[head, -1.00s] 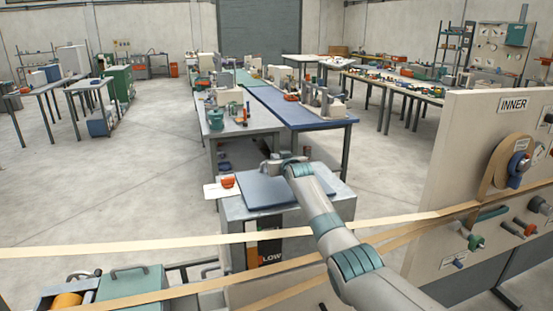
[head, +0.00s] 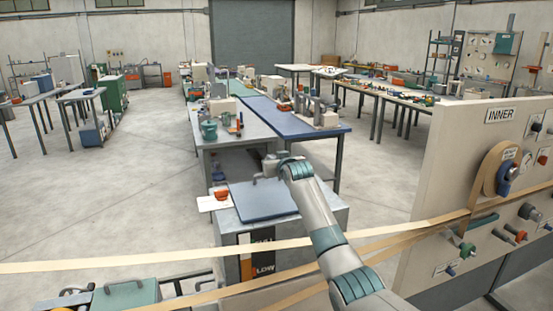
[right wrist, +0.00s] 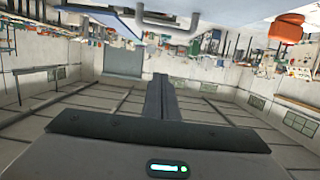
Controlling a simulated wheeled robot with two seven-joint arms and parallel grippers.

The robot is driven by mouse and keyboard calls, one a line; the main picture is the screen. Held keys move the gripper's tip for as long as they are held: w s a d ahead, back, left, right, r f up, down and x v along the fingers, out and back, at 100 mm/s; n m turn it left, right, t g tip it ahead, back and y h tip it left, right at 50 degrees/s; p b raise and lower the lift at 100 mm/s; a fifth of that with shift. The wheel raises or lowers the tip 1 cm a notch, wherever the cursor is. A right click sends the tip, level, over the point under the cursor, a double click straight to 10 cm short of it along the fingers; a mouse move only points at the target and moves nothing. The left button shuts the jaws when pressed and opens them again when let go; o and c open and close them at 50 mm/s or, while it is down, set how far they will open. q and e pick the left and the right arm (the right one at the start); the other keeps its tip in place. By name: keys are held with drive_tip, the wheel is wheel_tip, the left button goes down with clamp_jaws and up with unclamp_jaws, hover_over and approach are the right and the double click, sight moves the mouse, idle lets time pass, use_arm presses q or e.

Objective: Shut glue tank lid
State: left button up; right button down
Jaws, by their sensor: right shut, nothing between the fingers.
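The glue tank is the grey cabinet (head: 318,225) with a level strip marked LOW (head: 262,258) on its front. Its blue-grey lid (head: 262,203) lies over the top in the head view and looks nearly flat; I cannot tell whether it is fully seated. In the right wrist view the lid (right wrist: 112,22) shows at the top edge with a grey bar handle (right wrist: 165,20). My right gripper (head: 270,165) is above the lid's far edge, near the handle; I see no grip on it. Its fingers (right wrist: 163,97) are shut and empty. My left gripper is not in view.
An orange-red cup (head: 221,194) stands on a white board (head: 212,204) left of the tank. Tan paper strips (head: 150,258) cross in front, running to the INNER panel (head: 460,150) at right. A blue table (head: 285,114) stands beyond the tank. The floor at left is open.

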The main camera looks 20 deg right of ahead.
drive_tip(key=shift+s+a+r+b, duration=0.1)
drive_tip(key=shift+s+r+b, duration=0.2)
drive_tip(key=shift+s+r, duration=0.4)
drive_tip(key=shift+s+a+r+b, duration=0.1)
drive_tip(key=shift+s+r+b, duration=0.25)
drive_tip(key=shift+s, duration=0.6)
drive_tip(key=shift+s+r+b, duration=0.2)
drive_tip(key=shift+s+r, duration=0.45)
drive_tip(key=shift+s, duration=0.15)
